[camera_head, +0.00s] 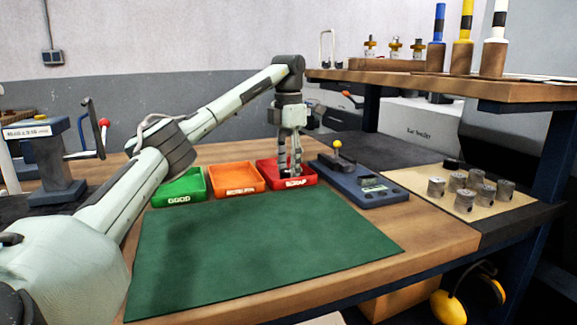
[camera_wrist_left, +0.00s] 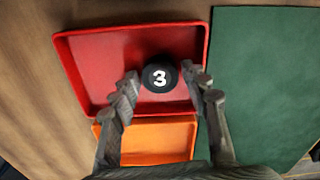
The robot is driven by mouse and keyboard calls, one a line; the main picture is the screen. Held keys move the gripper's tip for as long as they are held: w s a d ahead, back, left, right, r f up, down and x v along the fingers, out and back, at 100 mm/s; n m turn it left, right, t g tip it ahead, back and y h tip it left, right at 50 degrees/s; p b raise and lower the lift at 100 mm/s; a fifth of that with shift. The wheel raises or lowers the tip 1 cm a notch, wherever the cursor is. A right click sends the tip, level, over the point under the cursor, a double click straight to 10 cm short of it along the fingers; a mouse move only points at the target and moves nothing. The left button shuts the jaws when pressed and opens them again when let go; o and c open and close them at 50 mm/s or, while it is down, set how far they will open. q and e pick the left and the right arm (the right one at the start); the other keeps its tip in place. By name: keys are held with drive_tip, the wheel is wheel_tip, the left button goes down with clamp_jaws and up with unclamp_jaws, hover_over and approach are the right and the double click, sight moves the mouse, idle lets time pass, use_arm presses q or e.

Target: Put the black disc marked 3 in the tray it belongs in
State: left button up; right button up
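The black disc (camera_wrist_left: 160,73) with a white 3 lies in the red tray (camera_wrist_left: 90,62) in the left wrist view. In the head view the red tray (camera_head: 311,177) is labelled SCRAP, and I cannot make out the disc there. My left gripper (camera_head: 290,172) points down into the red tray. In the wrist view its fingers (camera_wrist_left: 161,78) stand on either side of the disc, with a narrow gap at each side, so it is open. My right gripper is not in view.
A green GOOD tray (camera_head: 181,190) and an orange tray (camera_head: 235,178) stand left of the red one. A blue gauge (camera_head: 362,184) with a yellow-knobbed lever stands right. Several metal parts (camera_head: 467,188) stand on a board further right. The green mat (camera_head: 260,250) is clear.

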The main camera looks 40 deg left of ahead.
sight(289, 171)
use_arm(q)
wheel_tip(289, 171, up, 12)
idle(0.6)
idle(0.6)
